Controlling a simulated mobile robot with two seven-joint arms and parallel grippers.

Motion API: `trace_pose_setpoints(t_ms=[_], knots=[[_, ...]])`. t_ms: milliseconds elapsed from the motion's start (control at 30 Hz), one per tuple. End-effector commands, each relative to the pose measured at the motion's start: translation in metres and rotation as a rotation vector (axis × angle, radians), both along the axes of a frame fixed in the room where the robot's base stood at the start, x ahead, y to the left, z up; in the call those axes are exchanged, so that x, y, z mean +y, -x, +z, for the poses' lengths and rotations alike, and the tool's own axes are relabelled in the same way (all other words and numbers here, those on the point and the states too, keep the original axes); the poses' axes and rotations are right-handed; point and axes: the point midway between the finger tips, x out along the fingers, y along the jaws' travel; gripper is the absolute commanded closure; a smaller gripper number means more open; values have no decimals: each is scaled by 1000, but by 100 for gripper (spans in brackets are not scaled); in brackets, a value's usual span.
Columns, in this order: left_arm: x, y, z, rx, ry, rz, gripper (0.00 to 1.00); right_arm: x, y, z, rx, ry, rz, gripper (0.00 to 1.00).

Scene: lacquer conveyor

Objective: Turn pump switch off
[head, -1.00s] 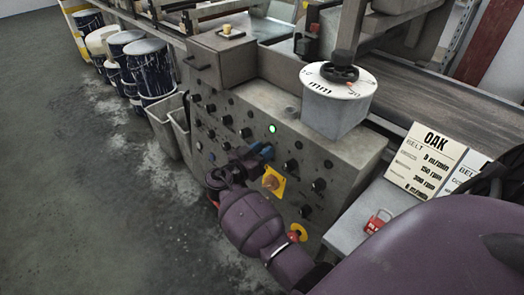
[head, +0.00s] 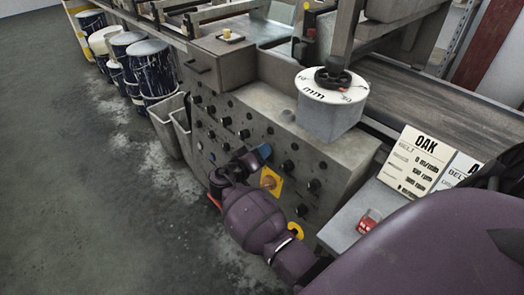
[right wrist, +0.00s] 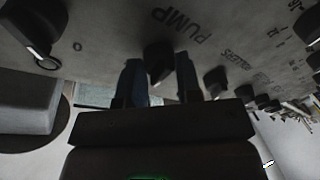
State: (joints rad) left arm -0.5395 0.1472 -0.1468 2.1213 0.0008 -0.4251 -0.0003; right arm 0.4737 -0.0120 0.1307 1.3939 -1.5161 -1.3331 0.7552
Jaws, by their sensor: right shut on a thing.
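The pump switch (right wrist: 158,60) is a black knob beside the printed word PUMP in the right wrist view. My right gripper (right wrist: 160,78) is shut on it, one blue-grey finger on each side. In the head view my right gripper (head: 262,153) is at the front of the grey control panel (head: 262,118), and its wrist hides part of the lower panel. The switch itself cannot be made out there. No green lamp shows lit on the panel now. My left gripper is not in view.
Other black knobs (head: 314,187) surround the spot, and a yellow plate with an orange knob (head: 271,181) sits just below. A round mm dial (head: 330,88) stands on top. Grey bins (head: 172,128) stand left.

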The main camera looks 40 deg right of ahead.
Motion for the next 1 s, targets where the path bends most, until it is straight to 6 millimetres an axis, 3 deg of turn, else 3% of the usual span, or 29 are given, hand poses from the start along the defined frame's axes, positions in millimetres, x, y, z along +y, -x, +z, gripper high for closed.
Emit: trace_pose_setpoints(t_ms=[500,1000], knots=[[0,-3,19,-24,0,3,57,0,-1,3,345,28,65,92],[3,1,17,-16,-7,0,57,0,0,1,421,33,77,92]])
